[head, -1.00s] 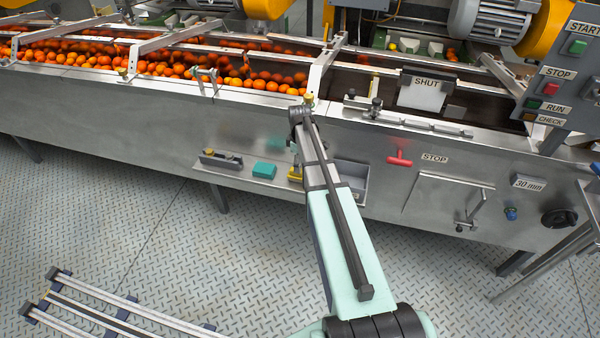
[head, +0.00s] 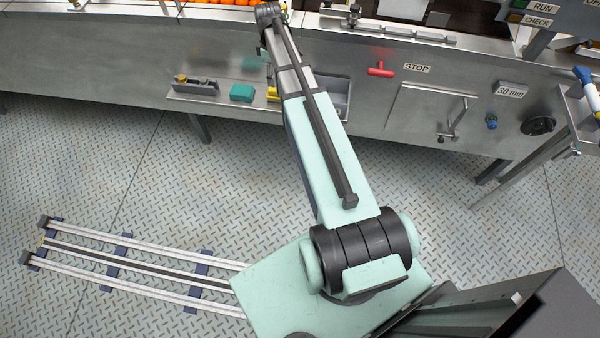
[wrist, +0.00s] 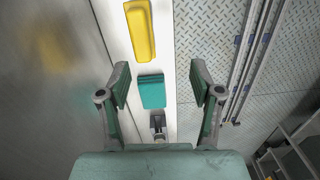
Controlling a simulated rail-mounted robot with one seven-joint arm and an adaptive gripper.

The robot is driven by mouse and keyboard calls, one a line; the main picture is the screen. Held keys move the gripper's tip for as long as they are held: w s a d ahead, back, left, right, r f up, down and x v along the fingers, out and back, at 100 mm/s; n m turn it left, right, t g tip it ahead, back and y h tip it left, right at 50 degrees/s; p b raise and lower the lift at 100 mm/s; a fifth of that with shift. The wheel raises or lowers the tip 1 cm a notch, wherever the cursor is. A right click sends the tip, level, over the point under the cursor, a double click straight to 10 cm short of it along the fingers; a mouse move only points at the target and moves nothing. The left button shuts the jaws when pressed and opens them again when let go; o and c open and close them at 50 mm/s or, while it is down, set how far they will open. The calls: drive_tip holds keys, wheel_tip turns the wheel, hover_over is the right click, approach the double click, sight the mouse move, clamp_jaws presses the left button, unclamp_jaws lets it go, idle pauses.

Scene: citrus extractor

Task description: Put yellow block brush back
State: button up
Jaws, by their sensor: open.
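The yellow block brush (wrist: 141,30) lies on the narrow metal shelf (wrist: 182,60) at the top of the wrist view. In the head view only a yellow bit (head: 273,92) shows beside my arm, which hides the rest. My gripper (wrist: 158,84) is open and empty above the shelf, with its fingers spread to either side of a teal block (wrist: 152,91). The yellow brush lies beyond the fingertips, apart from them. The gripper's fingers cannot be made out in the head view.
On the shelf's left end is a dark tool with a yellow part (head: 195,84). A grey open bin (head: 342,100) is right of my arm. Floor rails (head: 130,265) lie at lower left.

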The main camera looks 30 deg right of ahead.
drive_tip(key=s+a+f+m+g, duration=0.2)
drive_tip(key=s+a+f, duration=0.4)
drive_tip(key=s+f, duration=0.35)
drive_tip(key=s+a+f+m+g, duration=0.1)
drive_tip(key=s+a+f+m, duration=0.1)
drive_tip(key=s+a+f, duration=0.6)
drive_tip(key=s+a+f+m+g, duration=0.1)
drive_tip(key=s+f, duration=0.3)
drive_tip(key=s, duration=0.6)
drive_tip(key=s+a+f+m+g, duration=0.1)
drive_tip(key=s+f, duration=0.3)
drive_tip(key=s, duration=0.6)
drive_tip(key=s+a+f+m+g, duration=0.1)
drive_tip(key=s+f, duration=0.4)
drive_tip(key=s, duration=0.5)
drive_tip(key=shift+a+m, duration=0.75)
drive_tip(key=shift+m, duration=0.25)
